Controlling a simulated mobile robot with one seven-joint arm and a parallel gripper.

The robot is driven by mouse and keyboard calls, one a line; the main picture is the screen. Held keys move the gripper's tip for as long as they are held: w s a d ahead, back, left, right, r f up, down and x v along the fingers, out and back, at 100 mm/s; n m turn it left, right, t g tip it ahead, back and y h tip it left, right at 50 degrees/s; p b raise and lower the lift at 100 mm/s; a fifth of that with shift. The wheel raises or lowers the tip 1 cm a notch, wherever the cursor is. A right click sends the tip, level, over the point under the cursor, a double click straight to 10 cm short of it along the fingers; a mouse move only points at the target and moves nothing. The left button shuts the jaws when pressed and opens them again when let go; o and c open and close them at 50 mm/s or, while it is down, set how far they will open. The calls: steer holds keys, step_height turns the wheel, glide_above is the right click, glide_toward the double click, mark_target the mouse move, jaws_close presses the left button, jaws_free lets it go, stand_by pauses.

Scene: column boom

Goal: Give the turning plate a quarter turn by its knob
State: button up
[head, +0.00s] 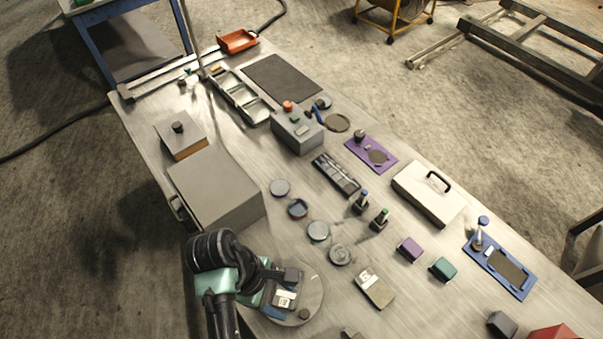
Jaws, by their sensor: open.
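The turning plate (316,290) is a round grey disc near the front of the bench, at the bottom middle of the head view. A small dark knob (304,314) stands close to its lower right rim. My gripper (285,292) is over the left and middle of the plate, open, up and left of the knob and apart from it in the picture. Its height above the plate is hard to tell. My gripper and arm hide the plate's left side.
A large grey box (215,187) stands just behind my arm. A card-like block (375,289) lies right of the plate. Several round lids, including one (340,254), lie behind it. A green block (443,268) and a purple block (410,249) sit further right.

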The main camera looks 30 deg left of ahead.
mark_target(304, 314)
steer(key=p+x, duration=0.1)
steer(key=x, duration=0.9)
steer(key=shift+f, duration=0.15)
jaws_close()
stand_by(1.0)
